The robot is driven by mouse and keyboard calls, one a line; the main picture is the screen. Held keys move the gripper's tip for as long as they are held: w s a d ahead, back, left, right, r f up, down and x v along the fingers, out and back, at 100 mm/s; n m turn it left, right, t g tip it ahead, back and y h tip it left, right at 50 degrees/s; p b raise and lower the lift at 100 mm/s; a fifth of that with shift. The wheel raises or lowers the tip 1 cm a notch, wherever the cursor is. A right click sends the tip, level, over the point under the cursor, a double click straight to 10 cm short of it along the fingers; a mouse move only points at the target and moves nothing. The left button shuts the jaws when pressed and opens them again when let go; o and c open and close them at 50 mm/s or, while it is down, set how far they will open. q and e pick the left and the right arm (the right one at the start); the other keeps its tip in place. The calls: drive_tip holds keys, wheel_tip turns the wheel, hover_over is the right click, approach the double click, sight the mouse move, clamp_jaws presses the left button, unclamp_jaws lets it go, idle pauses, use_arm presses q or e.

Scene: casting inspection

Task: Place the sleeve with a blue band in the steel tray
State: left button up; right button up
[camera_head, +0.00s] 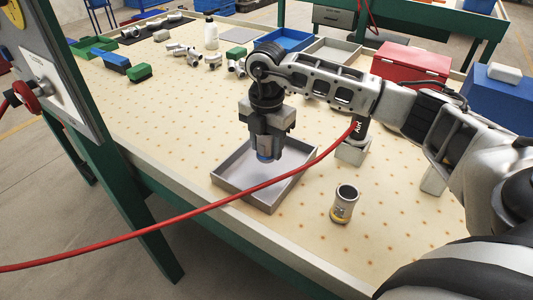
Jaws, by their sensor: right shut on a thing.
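My right gripper (265,140) points down over the steel tray (228,186), a shallow grey square tray near the table's front edge. It is shut on the sleeve with a blue band (265,156). Only the lower end of that sleeve shows below the fingers, with blue on it; the rest is hidden by the gripper. I cannot tell whether the sleeve touches the tray floor. Another sleeve (344,204), metallic with a yellowish band, stands upright on the table right of the tray. My left gripper is not in view.
A red hose (190,213) runs across the front, passing before the tray in the picture. A red box (411,66), a blue bin (284,40) and another grey tray (333,50) stand farther back.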

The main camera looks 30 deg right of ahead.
sight(267, 156)
drive_tip(key=shift+w+d+f, duration=0.35)
drive_tip(key=shift+w+f, duration=0.2)
drive_tip(key=shift+f, duration=0.15)
wheel_tip(267, 156, down, 3)
drive_tip(key=shift+f, duration=0.1)
drive_tip(key=shift+f, duration=0.15)
drive_tip(key=o, duration=1.2)
drive_tip(key=shift+o, duration=0.2)
